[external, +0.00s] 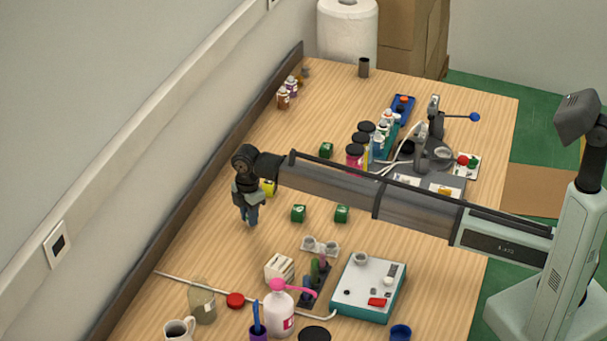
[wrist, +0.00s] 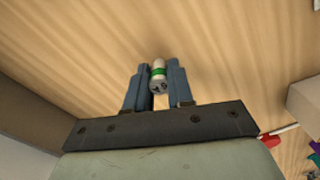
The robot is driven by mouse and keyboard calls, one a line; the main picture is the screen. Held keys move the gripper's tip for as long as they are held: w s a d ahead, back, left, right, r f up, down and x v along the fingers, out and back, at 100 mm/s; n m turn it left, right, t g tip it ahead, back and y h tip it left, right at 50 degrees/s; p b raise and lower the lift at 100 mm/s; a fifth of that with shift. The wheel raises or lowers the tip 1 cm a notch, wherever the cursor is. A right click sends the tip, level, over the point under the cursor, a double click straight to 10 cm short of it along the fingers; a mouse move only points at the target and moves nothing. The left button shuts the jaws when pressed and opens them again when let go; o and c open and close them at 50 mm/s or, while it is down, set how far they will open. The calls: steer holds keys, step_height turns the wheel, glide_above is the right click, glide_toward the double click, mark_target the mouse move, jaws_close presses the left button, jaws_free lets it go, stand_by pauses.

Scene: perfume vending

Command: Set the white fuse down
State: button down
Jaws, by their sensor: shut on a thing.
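The white fuse (wrist: 158,76) is a small white cylinder with a green band and a dark-marked end, seen in the wrist view. My gripper (wrist: 157,70) is shut on it, with one blue-grey finger on each side. In the external view my gripper (external: 250,222) points down over the left part of the wooden table (external: 225,255). The fuse cannot be made out there. I cannot tell whether it touches the table.
A white block (external: 280,267), a teal-sided device (external: 368,287) and a pink-topped bottle (external: 280,310) stand in front. Bare wood surrounds the gripper's left and front.

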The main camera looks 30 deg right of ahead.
steer(key=shift+f, duration=0.15)
steer(key=c, duration=1)
jaws_free()
step_height(320, 180, up, 12)
steer(key=shift+r, duration=0.2)
